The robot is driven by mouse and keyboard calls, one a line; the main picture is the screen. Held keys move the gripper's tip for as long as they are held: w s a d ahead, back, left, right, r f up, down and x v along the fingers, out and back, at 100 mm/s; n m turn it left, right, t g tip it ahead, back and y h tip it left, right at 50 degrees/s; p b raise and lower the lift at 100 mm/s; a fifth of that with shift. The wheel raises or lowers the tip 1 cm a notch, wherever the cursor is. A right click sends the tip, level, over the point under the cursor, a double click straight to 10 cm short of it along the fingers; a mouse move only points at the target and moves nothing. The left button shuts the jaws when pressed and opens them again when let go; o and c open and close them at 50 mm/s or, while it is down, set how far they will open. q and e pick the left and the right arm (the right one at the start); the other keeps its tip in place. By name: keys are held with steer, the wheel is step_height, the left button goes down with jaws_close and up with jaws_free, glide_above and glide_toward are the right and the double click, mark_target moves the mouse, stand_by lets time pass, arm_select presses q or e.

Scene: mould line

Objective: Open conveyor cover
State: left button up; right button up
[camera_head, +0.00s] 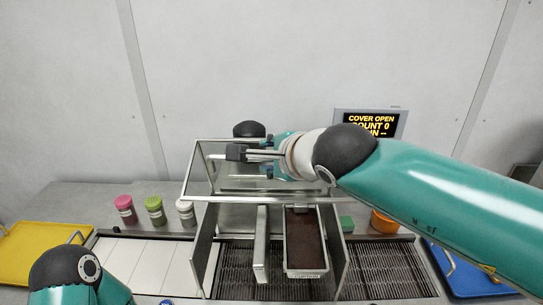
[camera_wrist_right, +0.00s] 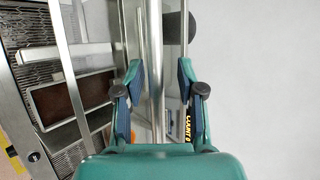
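The conveyor cover, a clear box in a metal frame (camera_head: 258,200), stands over the belt in the head view. Its upper panel is raised and tilted, and the screen (camera_head: 371,123) reads COVER OPEN. My right gripper (camera_head: 267,157) is at the raised panel's upper part. In the right wrist view its two fingers (camera_wrist_right: 160,88) are apart, with a metal bar (camera_wrist_right: 155,30) running between them; gaps show on both sides of the bar. My left arm is at the bottom left of the head view; its gripper is out of view.
A mould with brown filling (camera_head: 304,240) sits on the dark belt (camera_head: 385,268) inside the cover. Pink-, green- and white-lidded jars (camera_head: 156,210) stand left. A yellow tray (camera_head: 30,250), a blue tray (camera_head: 465,275) and an orange bowl (camera_head: 384,222) are at the sides.

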steer(key=v, duration=1.2)
